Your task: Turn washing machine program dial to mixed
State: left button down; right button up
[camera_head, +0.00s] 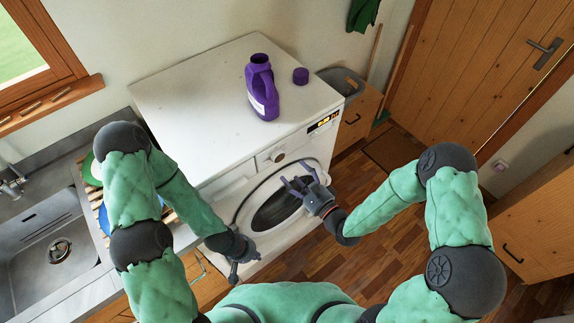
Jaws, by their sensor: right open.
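A white washing machine (178,97) stands against the wall, its front facing me. Its program dial (278,157) is a small round knob on the front panel, left of the lit display (323,121). The labels around the dial are too small to read. My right gripper (295,174) is open and empty in front of the round door (274,211), a little below and right of the dial, apart from it. My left gripper (233,279) hangs low, left of and below the door. Its fingers are small and I cannot tell whether they are apart.
A purple detergent bottle (262,90), open at the top, and its purple cap (300,76) stand on the machine. A sink (47,243) is at the left. A grey basket (343,82) sits on a wooden cabinet at the right. Open floor (335,254) lies right of the machine.

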jog(key=shift+v, duration=2.35)
